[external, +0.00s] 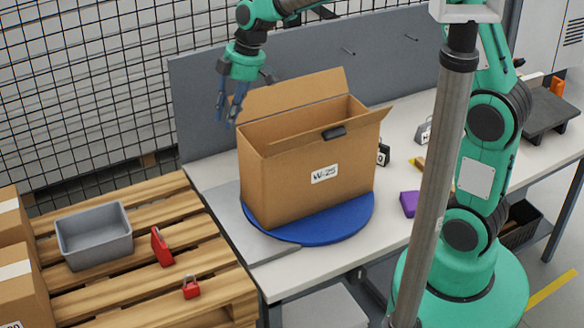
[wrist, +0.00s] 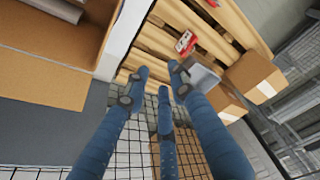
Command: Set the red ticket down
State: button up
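A red upright piece (external: 161,247), which looks like the red ticket, stands on the wooden pallet beside the grey bin. It also shows in the wrist view (wrist: 186,41), with a white patch on it. My gripper (external: 228,112) is raised by the left side of the open cardboard box, well away from the red piece. In the wrist view its blue fingers (wrist: 154,88) are spread, with nothing between them.
The cardboard box (external: 300,175) stands on a blue turntable (external: 300,232) with its flaps up. The pallet (external: 215,255) holds the grey bin (external: 95,240), a red padlock (external: 191,290) and cartons at left. A grey panel (external: 200,90) and wire mesh stand behind.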

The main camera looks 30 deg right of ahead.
jog(key=s+d+r+m+t, duration=0.1)
jog(key=s+d+r+m, duration=0.45)
jog(key=d, duration=0.55)
jog(key=s+d+r+m+t+h, duration=0.1)
jog(key=s+d+m, duration=0.3)
jog(key=s+d, duration=0.6)
jog(key=s+d+r+m+t+h, duration=0.2)
jog(key=s+d+r+m, duration=0.2)
jog(key=s+d, duration=0.6)
jog(key=shift+s+d+m+t, duration=0.3)
jog(key=shift+s+m, duration=0.45)
jog(key=shift+s, duration=0.5)
notch_tip(320, 180, down, 9)
jog(key=b, duration=0.8)
jog(key=shift+r+b, duration=0.2)
jog(key=shift+b, duration=0.2)
